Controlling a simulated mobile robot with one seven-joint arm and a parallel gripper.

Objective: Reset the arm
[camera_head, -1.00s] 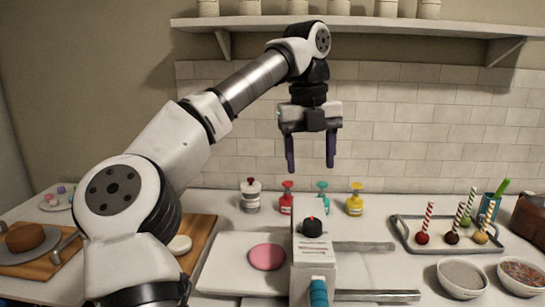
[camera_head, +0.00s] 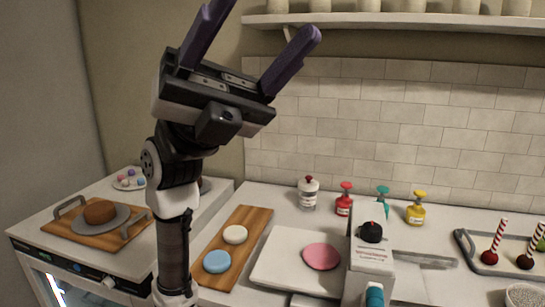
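My gripper (camera_head: 262,40) is raised high and close to the camera at the upper left of the view. Its two purple fingers point upward and stand wide apart. Nothing is between them. My arm (camera_head: 174,240) is folded so that the wrist stands almost upright above the left part of the counter. It hides part of the counter behind it. The gripper touches nothing that I can see.
Below are a wooden board (camera_head: 258,217) with a cream disc (camera_head: 235,234) and a blue disc (camera_head: 217,261), a white board (camera_head: 278,265) with a pink disc (camera_head: 321,256), and a white device (camera_head: 371,262). A cake (camera_head: 100,211) sits left. A shelf (camera_head: 400,20) spans the upper right.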

